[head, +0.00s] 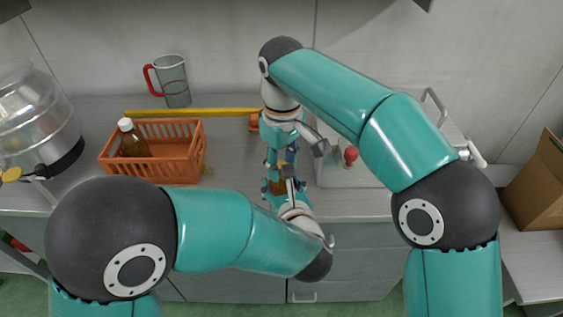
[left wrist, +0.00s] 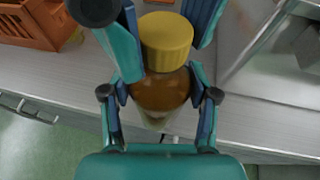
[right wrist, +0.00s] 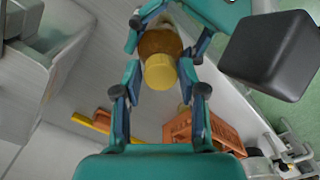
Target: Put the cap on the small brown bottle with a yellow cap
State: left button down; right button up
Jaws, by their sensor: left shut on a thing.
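The small brown bottle (left wrist: 160,92) is upright between the fingers of my left gripper (left wrist: 160,88), which is shut on its body. The yellow cap (left wrist: 166,40) sits at the top of the bottle; I cannot tell whether it is fully seated. In the right wrist view, the yellow cap (right wrist: 160,73) lies between the fingertips of my right gripper (right wrist: 163,72), with small gaps on both sides, so that gripper looks open around it. In the head view the brown bottle (head: 278,187) is partly hidden by both grippers.
An orange crate (head: 165,165) holding a white-capped bottle (head: 132,140) stands left. Behind are a yellow bar (head: 190,113) and a grey mug (head: 174,82) with a red handle. A metal vessel (head: 35,120) is far left, a cardboard box (head: 540,190) far right. Counter between crate and grippers is clear.

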grip_shut()
jog(key=o, duration=0.6)
grip_release()
jog(key=shift+c, duration=0.2)
jog(key=shift+r, duration=0.1)
jog(key=shift+r, duration=3.6)
